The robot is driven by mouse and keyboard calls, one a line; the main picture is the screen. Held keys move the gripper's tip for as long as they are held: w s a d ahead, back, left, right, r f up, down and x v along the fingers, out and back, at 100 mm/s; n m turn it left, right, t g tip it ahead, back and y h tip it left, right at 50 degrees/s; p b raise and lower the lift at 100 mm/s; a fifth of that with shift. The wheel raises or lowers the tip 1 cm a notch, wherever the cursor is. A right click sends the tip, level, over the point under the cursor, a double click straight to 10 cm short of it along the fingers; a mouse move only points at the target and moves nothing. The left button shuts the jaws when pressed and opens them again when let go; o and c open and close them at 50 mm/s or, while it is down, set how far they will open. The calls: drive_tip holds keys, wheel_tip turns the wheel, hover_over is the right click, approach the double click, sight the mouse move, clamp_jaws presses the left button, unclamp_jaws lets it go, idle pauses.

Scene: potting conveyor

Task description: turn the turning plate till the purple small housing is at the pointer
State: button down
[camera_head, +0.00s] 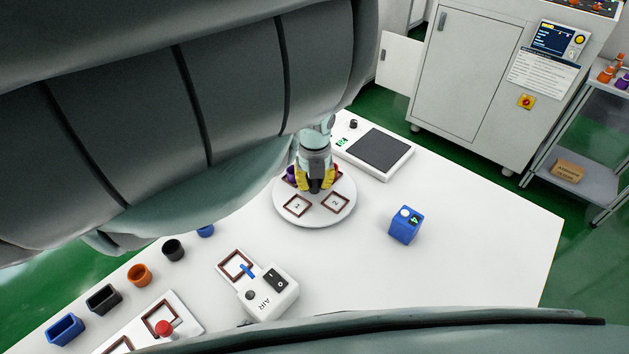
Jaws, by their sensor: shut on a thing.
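The turning plate (318,218) is a round white disc on the white table, with brown square frames marked with numbers on it. The purple small housing (291,173) shows in part at the plate's left rear, beside my gripper's left finger. A red-orange thing (337,171) shows in part on the right. My gripper (315,186) points down over the plate's middle, its yellow fingers shut on the dark centre knob, which they mostly hide. I cannot make out the pointer. The plate's rear is hidden by my gripper.
A blue box (404,227) stands right of the plate. A white AIR unit (269,291) stands in front. A dark pad (374,153) lies behind. Several cups, including an orange one (139,275), line the left. The table's right side is clear.

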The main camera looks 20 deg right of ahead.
drive_tip(key=shift+w+m, duration=0.1)
drive_tip(key=shift+m, duration=0.2)
idle(0.4)
drive_tip(key=c, duration=0.7)
unclamp_jaws()
drive_tip(key=shift+c, duration=0.2)
drive_tip(key=shift+r, duration=0.1)
drive_tip(key=shift+r, duration=2.3)
drive_tip(key=shift+s+r, duration=0.2)
drive_tip(key=shift+r, duration=0.5)
drive_tip(key=shift+w+r, duration=0.2)
drive_tip(key=shift+r, duration=0.45)
